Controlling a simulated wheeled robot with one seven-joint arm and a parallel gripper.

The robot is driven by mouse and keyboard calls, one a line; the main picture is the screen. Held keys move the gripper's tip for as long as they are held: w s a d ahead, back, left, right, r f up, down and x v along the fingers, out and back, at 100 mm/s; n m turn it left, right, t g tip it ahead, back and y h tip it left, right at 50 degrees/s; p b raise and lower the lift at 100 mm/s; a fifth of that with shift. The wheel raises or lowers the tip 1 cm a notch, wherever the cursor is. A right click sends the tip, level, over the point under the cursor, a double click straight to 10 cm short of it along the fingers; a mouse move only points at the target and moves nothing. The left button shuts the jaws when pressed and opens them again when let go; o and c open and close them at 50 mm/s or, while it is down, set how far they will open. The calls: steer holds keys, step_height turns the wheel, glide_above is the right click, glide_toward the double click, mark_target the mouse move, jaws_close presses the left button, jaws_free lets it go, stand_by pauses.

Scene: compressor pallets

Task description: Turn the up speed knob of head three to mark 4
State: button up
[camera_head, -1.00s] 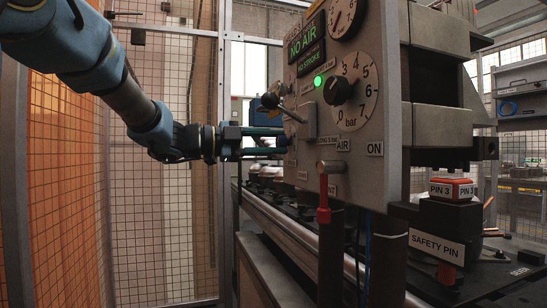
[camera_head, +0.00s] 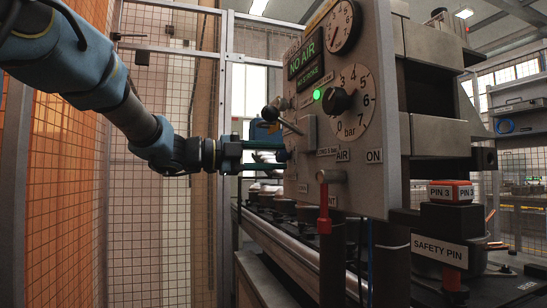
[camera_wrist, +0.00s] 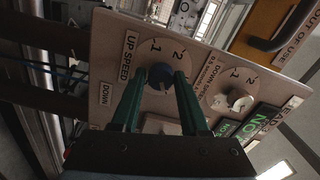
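The up speed knob (camera_wrist: 160,76) is dark blue and round, on a pale dial lettered UP SPEED in the wrist view. The marks 1 and 2 show on the dial; its other marks are hidden. My gripper (camera_wrist: 160,80) has its two green fingers on either side of the knob, and they appear to press on it. In the head view my gripper (camera_head: 280,155) reaches the left side of the grey control panel (camera_head: 375,190) with its fingers level. The knob is mostly hidden there.
A down speed dial with a pale knob (camera_wrist: 238,100) sits beside it. The panel also bears a black pressure knob (camera_head: 340,100), a lever (camera_head: 288,120) and a red-handled valve (camera_head: 323,210). A mesh fence (camera_head: 160,200) stands at left.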

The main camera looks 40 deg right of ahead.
steer(key=o, duration=0.3)
steer(key=shift+o, duration=0.2)
steer(key=v, duration=1)
steer(key=shift+w+a, duration=0.15)
steer(key=shift+a, duration=0.25)
